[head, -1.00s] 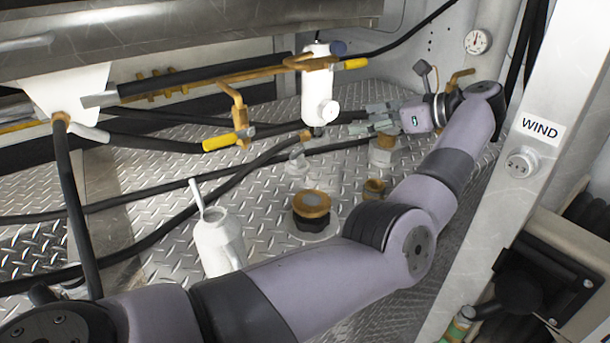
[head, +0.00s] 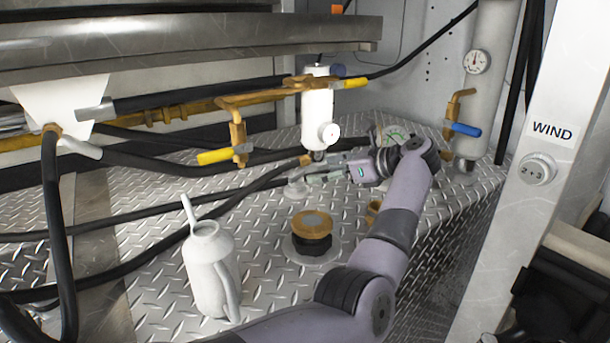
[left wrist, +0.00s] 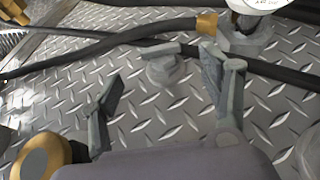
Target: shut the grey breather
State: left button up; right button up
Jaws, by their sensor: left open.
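The grey fitting that I take for the grey breather (left wrist: 165,69) stands on the diamond-plate deck in the left wrist view. It has a round, stepped body with a flat bar across its top. In the head view the breather (head: 297,186) is small and partly covered by my gripper. My left gripper (head: 315,177) is open and empty, beside it. In the left wrist view the fingers of my left gripper (left wrist: 166,84) spread to either side of the breather, apparently without touching it. Whether the breather is shut I cannot tell. My right gripper is not in view.
A white cylinder with a gauge (head: 318,112) stands just behind the breather. Black hoses (head: 205,224) run across the deck. A brass-topped cap (head: 311,226) and a white jug (head: 209,266) stand nearer. Brass pipes with a yellow handle (head: 214,156) are at left.

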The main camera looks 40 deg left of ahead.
aim_at(299, 175)
pick_arm(q)
jog(key=x, duration=0.5)
jog(key=shift+a+f, duration=0.15)
jog(key=shift+a, duration=0.2)
jog(key=shift+a+f, duration=0.15)
jog(key=shift+a, duration=0.25)
jog(key=c, duration=1.2)
jog(key=shift+o, duration=0.2)
jog(key=shift+d, duration=0.1)
